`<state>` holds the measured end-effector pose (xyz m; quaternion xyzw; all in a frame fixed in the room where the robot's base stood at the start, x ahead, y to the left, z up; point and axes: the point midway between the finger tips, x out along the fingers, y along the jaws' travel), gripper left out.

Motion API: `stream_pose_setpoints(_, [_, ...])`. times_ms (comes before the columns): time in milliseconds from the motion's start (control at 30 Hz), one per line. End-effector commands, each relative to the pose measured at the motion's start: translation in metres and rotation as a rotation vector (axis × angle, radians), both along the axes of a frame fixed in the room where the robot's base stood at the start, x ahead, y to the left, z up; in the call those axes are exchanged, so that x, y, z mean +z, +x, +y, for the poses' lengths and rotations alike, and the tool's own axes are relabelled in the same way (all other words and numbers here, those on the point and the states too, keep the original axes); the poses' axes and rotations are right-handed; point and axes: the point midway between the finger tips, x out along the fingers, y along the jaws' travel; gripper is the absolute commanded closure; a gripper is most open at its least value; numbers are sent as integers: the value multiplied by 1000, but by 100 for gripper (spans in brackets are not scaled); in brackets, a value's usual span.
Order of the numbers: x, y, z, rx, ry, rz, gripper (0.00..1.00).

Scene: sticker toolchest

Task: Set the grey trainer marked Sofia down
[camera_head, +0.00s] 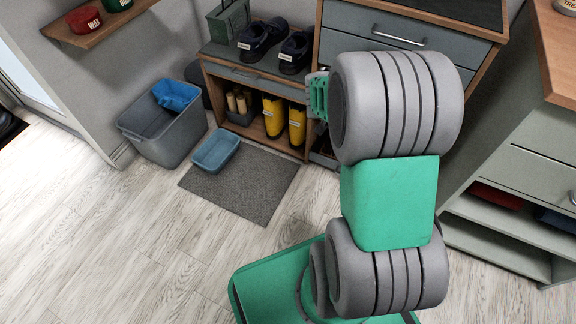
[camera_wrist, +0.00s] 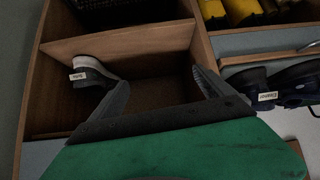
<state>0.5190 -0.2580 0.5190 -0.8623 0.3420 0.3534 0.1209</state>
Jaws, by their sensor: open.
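In the wrist view, a dark grey trainer (camera_wrist: 90,72) with a white sole and a small white name tag sits in a wooden compartment (camera_wrist: 150,42) of the shoe bench. The tag seems to read Sofia, but it is tiny. My gripper (camera_wrist: 160,76) is open and empty, its fingers reaching into the compartment. The trainer is just beside the left finger; I cannot tell whether they touch. In the head view my arm hides the trainer and most of the gripper.
Dark shoes (camera_head: 262,38) stand on the bench top (camera_head: 222,54). Yellow boots (camera_head: 297,122) fill a neighbouring compartment. A grey tub (camera_head: 163,134), a blue tray (camera_head: 216,150) and a grey mat (camera_head: 240,190) lie left. A drawer chest (camera_head: 375,47) stands right of the bench.

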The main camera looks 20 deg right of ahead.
Motion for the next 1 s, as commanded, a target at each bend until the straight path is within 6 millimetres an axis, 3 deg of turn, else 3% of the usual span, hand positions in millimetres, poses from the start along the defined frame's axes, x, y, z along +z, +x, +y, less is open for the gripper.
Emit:
stream_pose_setpoints(33, [18,-12,58,109,72,77,8])
stream_pose_setpoints(100, [30,-47,130,270,161,215,8])
stream_pose_setpoints(200, [42,-109,206,486,235,390,8])
stream_pose_setpoints(300, [47,-160,246,638,264,517,8])
stream_pose_setpoints(433, [49,-188,262,714,275,586,8])
stream_pose_setpoints(1000, [48,-188,261,709,278,589,8])
